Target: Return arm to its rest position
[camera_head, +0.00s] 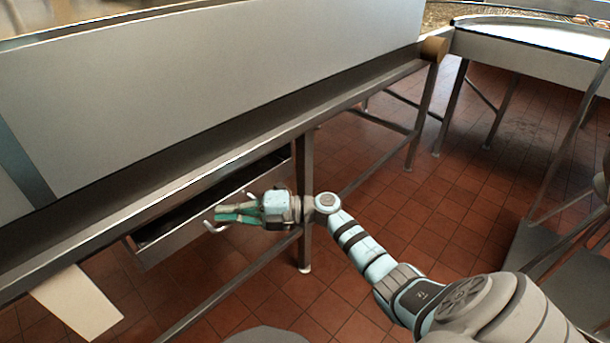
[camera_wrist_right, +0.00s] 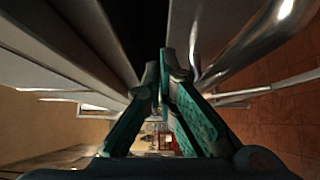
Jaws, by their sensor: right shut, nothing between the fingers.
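My right arm (camera_head: 365,253) comes in from the lower right of the head view and reaches left to the long metal frame. My right gripper (camera_head: 222,214) has green fingers and is shut and empty. It is beside the front of an open drawer-like tray (camera_head: 190,222) under the frame, close to a light hooked handle (camera_head: 212,228); I cannot tell whether they touch. In the right wrist view the green fingers (camera_wrist_right: 165,62) come together at their tips with nothing visible held. My left gripper is not in view.
A long metal conveyor frame (camera_head: 250,145) with a tall pale panel (camera_head: 210,85) runs across the left. Metal legs (camera_head: 305,200) stand on the red tiled floor (camera_head: 400,215). A white-topped table (camera_head: 535,35) is at the back right. Open floor lies between them.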

